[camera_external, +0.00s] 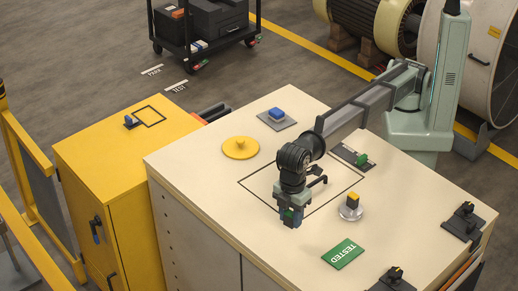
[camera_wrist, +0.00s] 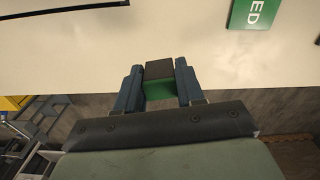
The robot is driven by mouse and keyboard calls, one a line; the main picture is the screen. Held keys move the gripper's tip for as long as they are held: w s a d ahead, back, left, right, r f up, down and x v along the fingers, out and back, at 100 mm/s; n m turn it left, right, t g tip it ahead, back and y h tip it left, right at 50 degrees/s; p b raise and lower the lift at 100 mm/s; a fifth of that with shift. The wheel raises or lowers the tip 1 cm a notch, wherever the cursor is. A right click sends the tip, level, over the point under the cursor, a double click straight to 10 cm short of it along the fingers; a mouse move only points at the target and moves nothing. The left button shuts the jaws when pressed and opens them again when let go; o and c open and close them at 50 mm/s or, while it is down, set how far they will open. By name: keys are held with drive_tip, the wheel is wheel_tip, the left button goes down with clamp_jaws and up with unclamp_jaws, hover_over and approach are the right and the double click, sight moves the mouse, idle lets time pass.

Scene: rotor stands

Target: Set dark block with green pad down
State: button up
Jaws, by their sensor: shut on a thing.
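My gripper (camera_external: 291,218) points down over the cream bench top (camera_external: 215,185), near the lower edge of the black outlined rectangle. Its two blue-grey fingers are shut on the dark block with green pad (camera_wrist: 159,69), one on each side. In the wrist view the block's dark top faces the camera and its green part shows on the near side. In the external view only a little of the block shows between the fingers. I cannot tell whether its underside touches the bench.
A green TESTED plate (camera_external: 344,254) lies right of my gripper. A yellow-topped block on a round stand (camera_external: 351,207), a green block (camera_external: 361,159), a blue block (camera_external: 277,113), a yellow knobbed disc (camera_external: 240,149) and black fixtures (camera_external: 463,221) surround the outlined area. A yellow cabinet (camera_external: 100,155) stands left.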

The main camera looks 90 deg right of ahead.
wheel_tip(320, 180, up, 2)
drive_tip(key=shift+r, duration=0.15)
drive_tip(key=shift+w+d+r, duration=0.15)
drive_tip(key=shift+w+r, duration=0.05)
drive_tip(key=shift+w, duration=0.05)
drive_tip(key=w+d+m, duration=0.2)
drive_tip(key=w+d, duration=1.1)
drive_tip(key=w, duration=0.4)
hover_over(215, 178)
drive_tip(key=shift+f, duration=4.85)
drive_tip(key=shift+f, duration=0.15)
